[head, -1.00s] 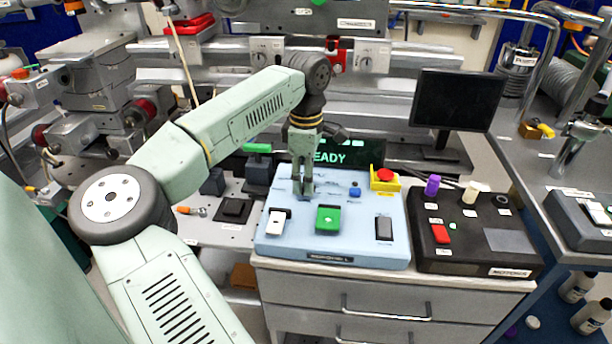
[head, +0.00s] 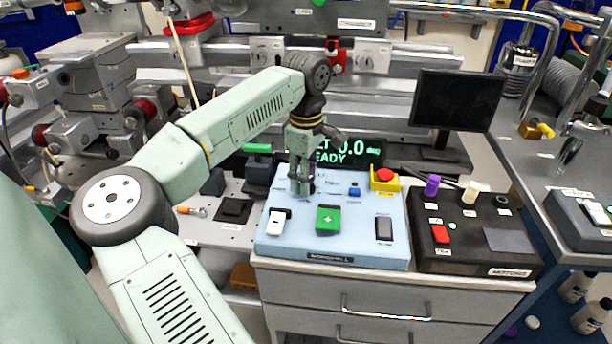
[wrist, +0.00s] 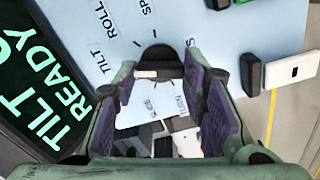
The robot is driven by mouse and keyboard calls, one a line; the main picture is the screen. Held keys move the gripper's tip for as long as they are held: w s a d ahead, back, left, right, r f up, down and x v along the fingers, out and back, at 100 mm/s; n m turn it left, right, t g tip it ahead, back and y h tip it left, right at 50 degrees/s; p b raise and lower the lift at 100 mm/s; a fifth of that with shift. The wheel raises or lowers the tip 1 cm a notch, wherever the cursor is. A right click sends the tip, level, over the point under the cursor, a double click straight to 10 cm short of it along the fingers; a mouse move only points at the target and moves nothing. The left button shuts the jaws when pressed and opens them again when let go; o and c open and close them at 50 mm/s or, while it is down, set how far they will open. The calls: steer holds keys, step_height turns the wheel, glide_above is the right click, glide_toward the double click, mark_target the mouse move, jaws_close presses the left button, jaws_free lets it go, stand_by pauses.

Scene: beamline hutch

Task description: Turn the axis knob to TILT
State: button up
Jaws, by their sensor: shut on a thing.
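The axis knob (wrist: 160,58) is dark with a pale strip and sits between my fingers in the wrist view. My gripper (wrist: 160,72) points down and is shut on it; in the head view my gripper (head: 301,188) stands at the back left of the light blue control panel (head: 272,246) and hides the knob. Labels TILT, ROLL and a partly cut SP... lie around the knob in the wrist view. I cannot tell the exact mark the knob points at. The display (wrist: 38,84) reads TILT above READY; in the head view the display (head: 358,152) shows "LT 0.0 deg", partly hidden by my wrist.
A black box (head: 470,262) with knobs stands to the right, below a dark monitor (head: 457,100).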

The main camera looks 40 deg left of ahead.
steer(key=o, duration=1.2)
steer(key=shift+c, duration=0.2)
step_height(320, 180, up, 12)
